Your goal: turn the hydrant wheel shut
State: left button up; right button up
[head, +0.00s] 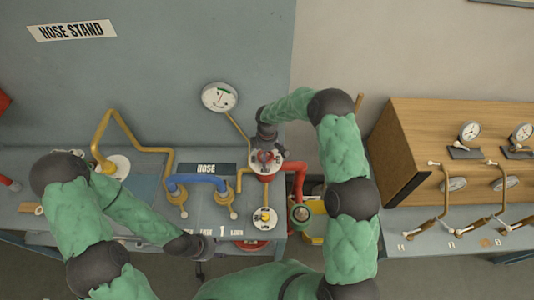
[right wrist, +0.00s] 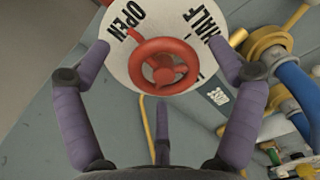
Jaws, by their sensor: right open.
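The red hydrant wheel (right wrist: 165,66) sits over a white round dial plate (right wrist: 125,78) marked OPEN and HALF. In the right wrist view, my right gripper (right wrist: 160,52) is open, with purple fingers apart on either side of the plate and a third finger below. The fingers show no clear contact with the wheel. In the head view, the wheel (head: 268,157) lies just below my right gripper (head: 266,142), which partly covers it. My left gripper (head: 203,248) is low over the bench's front edge; its fingers are too small to tell.
A red pipe (head: 298,172) runs right of the wheel. Blue hose piping (head: 200,180) and a yellow pipe (head: 105,125) stand to its left. A gauge (head: 219,97) is behind. A wooden cabinet (head: 400,155) with gauges stands on the right.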

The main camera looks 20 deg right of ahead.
jog(key=c, duration=0.7)
jog(key=shift+s+f, duration=0.1)
jog(key=c, duration=0.4)
